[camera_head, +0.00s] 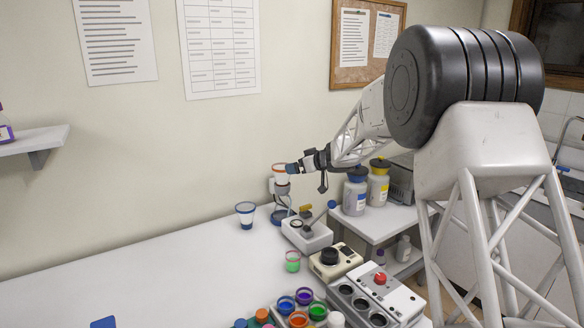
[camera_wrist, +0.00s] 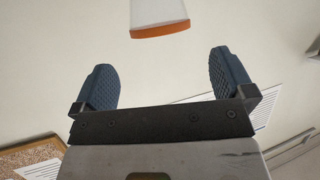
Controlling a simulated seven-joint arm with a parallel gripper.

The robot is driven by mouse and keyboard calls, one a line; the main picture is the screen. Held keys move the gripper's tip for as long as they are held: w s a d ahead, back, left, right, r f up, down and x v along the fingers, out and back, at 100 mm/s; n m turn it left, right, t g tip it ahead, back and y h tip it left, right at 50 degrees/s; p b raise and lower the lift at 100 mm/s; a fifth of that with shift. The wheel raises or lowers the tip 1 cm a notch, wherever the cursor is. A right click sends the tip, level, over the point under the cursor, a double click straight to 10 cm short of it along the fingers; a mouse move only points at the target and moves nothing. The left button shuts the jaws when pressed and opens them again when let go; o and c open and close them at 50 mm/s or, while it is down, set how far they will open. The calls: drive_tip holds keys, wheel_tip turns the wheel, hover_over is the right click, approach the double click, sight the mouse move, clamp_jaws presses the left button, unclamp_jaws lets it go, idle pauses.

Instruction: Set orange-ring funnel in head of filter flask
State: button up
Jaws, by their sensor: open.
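The orange-ring funnel (camera_head: 280,174) is white with an orange rim and stands upright directly above the filter flask (camera_head: 281,211). It appears to rest in the flask's head, though the joint is too small to see clearly. The flask is clear with blue at its base and stands at the table's back edge. My gripper (camera_head: 292,168) is just right of the funnel, at its height. In the wrist view, my gripper (camera_wrist: 164,72) is open with nothing between its fingers. The funnel (camera_wrist: 160,14) shows beyond the fingertips, apart from them, partly cut off by the frame.
A blue-ring cup or funnel (camera_head: 245,214) stands left of the flask. A grey-white device (camera_head: 307,234) stands close in front and right. Two capped bottles (camera_head: 355,192) (camera_head: 378,183) are on a side shelf. Several coloured pots crowd the front; the table's left is mostly clear.

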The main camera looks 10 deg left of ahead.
drive_tip(key=shift+v, duration=1.65)
drive_tip(key=shift+d+r, duration=0.1)
drive_tip(key=s+d+r+m+t+h, duration=0.4)
drive_tip(key=s+d+r+t, duration=0.15)
drive_tip(key=d+r, duration=0.5)
drive_tip(key=s+d+r+m+h, duration=0.2)
drive_tip(key=s+d+m+h, duration=0.4)
drive_tip(key=s+d, duration=0.9)
drive_tip(key=s+d+f+m+g+h, duration=0.15)
drive_tip(key=s+d, duration=0.35)
drive_tip(key=s, duration=0.5)
drive_tip(key=s+d+f+g+h, duration=0.25)
drive_tip(key=s+d, duration=0.25)
drive_tip(key=s, duration=0.4)
drive_tip(key=s+f+g+y, duration=0.1)
drive_tip(key=s+f, duration=0.3)
drive_tip(key=s, duration=0.9)
drive_tip(key=s+f+m+g, duration=0.1)
drive_tip(key=s+f+g, duration=0.3)
drive_tip(key=s, duration=0.9)
drive_tip(key=shift+f+y, duration=0.25)
drive_tip(key=shift+y, duration=0.15)
